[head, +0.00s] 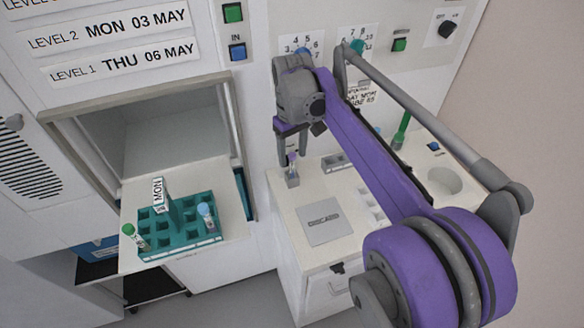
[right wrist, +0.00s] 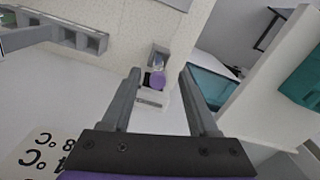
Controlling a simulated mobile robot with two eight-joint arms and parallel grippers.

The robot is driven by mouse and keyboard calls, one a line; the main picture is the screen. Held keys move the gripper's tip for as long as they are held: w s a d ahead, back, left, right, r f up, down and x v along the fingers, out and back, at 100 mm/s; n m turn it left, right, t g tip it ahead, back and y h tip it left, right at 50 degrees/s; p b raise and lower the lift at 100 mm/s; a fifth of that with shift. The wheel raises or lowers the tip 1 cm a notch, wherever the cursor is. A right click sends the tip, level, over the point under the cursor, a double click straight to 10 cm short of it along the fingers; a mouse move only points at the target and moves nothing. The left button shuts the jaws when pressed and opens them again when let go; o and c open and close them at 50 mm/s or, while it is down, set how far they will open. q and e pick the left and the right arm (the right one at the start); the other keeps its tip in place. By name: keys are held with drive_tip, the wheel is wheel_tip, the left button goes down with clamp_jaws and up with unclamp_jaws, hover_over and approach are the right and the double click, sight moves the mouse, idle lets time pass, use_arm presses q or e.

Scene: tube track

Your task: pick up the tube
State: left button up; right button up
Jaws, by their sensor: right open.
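A tube with a purple cap (head: 291,157) stands upright in a small grey holder (head: 292,181) on the white counter. My right gripper (head: 292,151) points down over it, open, with its fingers on either side of the cap as seen from the head. In the right wrist view the purple cap (right wrist: 156,81) shows between the two open fingers (right wrist: 160,75), with gaps on both sides; contact cannot be seen. Two other tubes, one green-capped (head: 129,230) and one pale blue-capped (head: 206,210), are at the teal rack. My left gripper is out of view.
A grey plate (head: 324,221) lies on the white counter (head: 300,255). The panel wall with buttons stands close behind my right gripper.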

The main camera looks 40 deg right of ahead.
sight(292, 165)
drive_tip(key=f, duration=0.5)
drive_tip(key=shift+w+d+f, duration=0.1)
drive_tip(key=shift+w+d, duration=0.05)
drive_tip(key=shift+w, duration=0.1)
clamp_jaws()
